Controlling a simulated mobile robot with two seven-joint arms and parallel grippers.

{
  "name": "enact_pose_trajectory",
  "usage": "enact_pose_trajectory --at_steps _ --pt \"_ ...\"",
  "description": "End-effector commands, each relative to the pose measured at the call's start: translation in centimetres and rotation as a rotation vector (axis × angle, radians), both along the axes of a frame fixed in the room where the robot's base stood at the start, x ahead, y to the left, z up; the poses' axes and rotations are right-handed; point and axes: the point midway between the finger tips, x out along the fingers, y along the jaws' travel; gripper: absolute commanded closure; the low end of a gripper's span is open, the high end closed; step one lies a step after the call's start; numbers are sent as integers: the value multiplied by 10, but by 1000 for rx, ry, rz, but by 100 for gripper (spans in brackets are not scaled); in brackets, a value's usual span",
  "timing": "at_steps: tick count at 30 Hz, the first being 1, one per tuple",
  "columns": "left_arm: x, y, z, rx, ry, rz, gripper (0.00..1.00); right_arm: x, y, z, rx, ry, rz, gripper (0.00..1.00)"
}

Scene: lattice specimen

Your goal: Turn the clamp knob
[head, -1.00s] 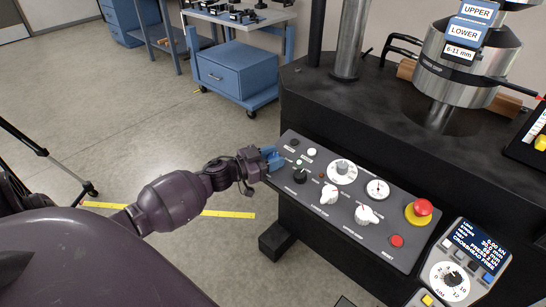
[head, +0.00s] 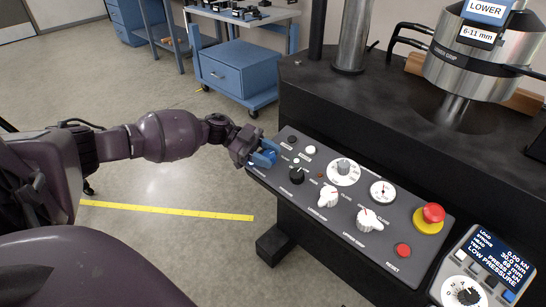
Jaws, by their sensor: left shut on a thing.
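A dark sloping control panel (head: 350,237) runs along the machine's front edge. Two white-capped pointer knobs, the lower grip knob (head: 328,197) and the upper grip knob (head: 369,220), stand on its front row, with a black knob (head: 297,175) to their left. My left gripper (head: 268,157) is at the panel's left end, beside the black knob and apart from the white knobs. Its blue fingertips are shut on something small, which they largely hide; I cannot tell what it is. My right gripper is not in view.
A red emergency button (head: 432,213) and a red reset button (head: 403,250) sit at the panel's right. A display unit (head: 487,260) reads "LOW PRESSURE". A steel grip head (head: 475,65) and column (head: 352,35) rise behind. Open floor lies left.

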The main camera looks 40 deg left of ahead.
Motion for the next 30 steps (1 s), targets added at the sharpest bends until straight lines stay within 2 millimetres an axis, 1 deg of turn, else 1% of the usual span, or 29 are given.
enact_pose_trajectory --at_steps 1,7,12,18,24,30 --pt "1 1 -8 15 8 -43 86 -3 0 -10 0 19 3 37" --pt "1 0 -7 57 4 -205 86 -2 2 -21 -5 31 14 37" --pt "1 0 -5 85 -1 -314 86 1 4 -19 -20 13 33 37" --pt "1 0 -4 107 -4 -399 86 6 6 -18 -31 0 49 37" --pt "0 0 -2 119 -7 -440 86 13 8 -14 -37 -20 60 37" --pt "0 0 -1 121 -9 -450 86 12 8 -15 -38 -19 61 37"
